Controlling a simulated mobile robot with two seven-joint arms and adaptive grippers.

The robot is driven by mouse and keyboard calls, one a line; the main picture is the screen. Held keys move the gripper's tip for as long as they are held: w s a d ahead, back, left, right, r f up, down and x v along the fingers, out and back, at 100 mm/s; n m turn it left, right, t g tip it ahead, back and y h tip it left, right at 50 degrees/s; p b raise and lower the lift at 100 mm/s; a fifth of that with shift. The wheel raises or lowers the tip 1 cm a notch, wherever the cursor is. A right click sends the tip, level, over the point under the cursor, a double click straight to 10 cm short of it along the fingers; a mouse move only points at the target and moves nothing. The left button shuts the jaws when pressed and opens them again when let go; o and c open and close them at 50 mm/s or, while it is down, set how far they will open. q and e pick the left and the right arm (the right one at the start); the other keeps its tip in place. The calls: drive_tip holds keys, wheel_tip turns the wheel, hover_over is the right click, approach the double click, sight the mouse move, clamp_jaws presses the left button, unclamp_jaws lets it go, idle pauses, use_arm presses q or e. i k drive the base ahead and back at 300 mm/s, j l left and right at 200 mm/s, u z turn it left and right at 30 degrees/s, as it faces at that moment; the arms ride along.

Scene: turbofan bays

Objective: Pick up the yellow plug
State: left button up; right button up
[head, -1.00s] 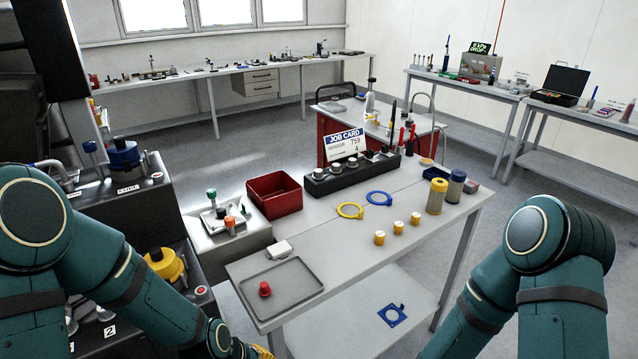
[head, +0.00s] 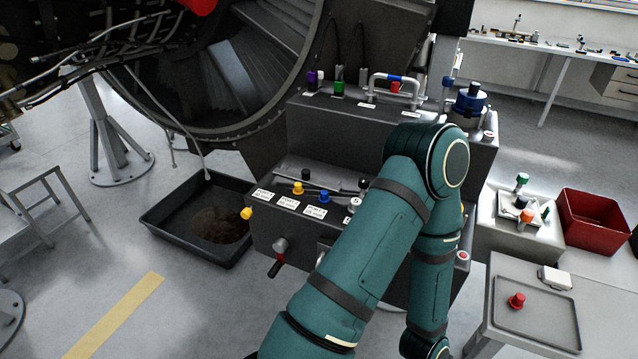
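A small yellow plug (head: 298,188) sits upright on the top of the dark grey unit (head: 276,232), left of a blue plug (head: 323,197) and behind a row of white labels. A second yellow piece (head: 246,213) sticks out at the left edge of the same unit; I cannot tell which is the task's plug. My arm crosses the right half of the head view and hides part of the unit. Its wrist runs off the bottom edge, so no fingers show. My other arm and gripper are out of view.
A black drip tray (head: 160,222) with a brown stain lies on the floor left of the unit. The large engine casing (head: 290,112) overhangs behind it. A grey table with a tray and red knob (head: 516,300) and a red bin (head: 598,222) stand at right.

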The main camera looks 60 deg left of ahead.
sight(298, 189)
drive_tip(key=u, duration=2.05)
